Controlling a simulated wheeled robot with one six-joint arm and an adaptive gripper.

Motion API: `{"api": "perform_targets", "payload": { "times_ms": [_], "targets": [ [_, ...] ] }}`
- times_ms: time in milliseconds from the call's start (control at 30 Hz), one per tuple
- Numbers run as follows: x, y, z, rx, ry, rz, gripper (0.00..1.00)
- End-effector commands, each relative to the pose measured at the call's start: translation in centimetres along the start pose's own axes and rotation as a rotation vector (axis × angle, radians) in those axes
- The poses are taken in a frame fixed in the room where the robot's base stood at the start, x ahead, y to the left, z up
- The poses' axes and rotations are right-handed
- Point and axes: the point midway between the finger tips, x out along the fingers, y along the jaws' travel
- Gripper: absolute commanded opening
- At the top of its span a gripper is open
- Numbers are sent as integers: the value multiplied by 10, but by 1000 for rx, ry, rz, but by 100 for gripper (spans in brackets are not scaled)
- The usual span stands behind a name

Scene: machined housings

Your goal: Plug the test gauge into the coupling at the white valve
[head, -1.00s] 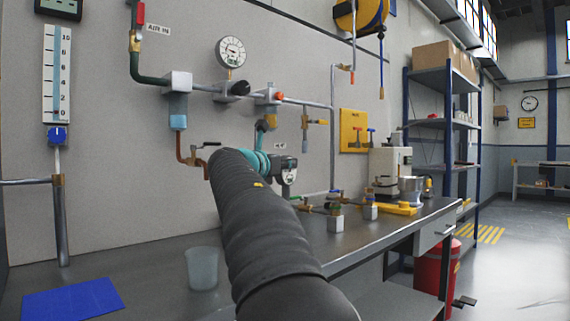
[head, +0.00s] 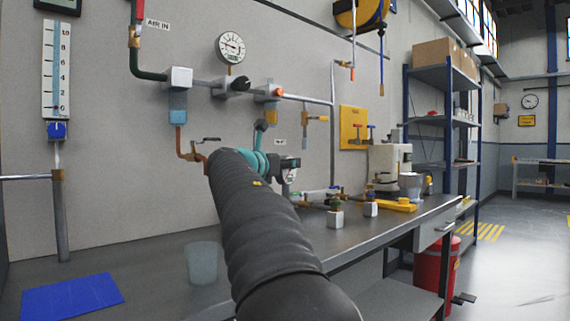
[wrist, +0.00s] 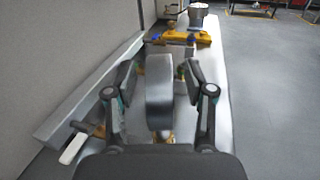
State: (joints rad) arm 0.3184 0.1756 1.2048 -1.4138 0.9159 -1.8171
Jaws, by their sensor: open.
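My gripper (wrist: 158,76) is open in the wrist view, with one finger on each side of a grey, rounded, disc-like body seen edge-on, apparently the test gauge (wrist: 158,105). Brass shows at its lower end. In the head view my arm hides most of the gripper, and part of a pale dial (head: 290,175) shows just below it. A white lever handle (wrist: 74,148) on a brass fitting, probably the white valve, is at the lower left in the wrist view. I cannot make out its coupling.
The bench (head: 150,250) carries a blue mat (head: 72,296), a translucent cup (head: 202,264), two small white blocks with fittings (head: 335,219) and a yellow item (head: 398,205). Pipes and a wall gauge (head: 230,47) are on the wall behind.

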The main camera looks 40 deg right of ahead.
Motion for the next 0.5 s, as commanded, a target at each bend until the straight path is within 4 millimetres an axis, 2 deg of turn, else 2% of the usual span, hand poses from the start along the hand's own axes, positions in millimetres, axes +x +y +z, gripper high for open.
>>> {"api": "perform_targets", "payload": {
  "times_ms": [167, 500],
  "targets": [
    [-25, 0, 1, 0, -1, 4, 54],
    [-90, 0, 1, 1, -2, 5, 54]
  ]
}}
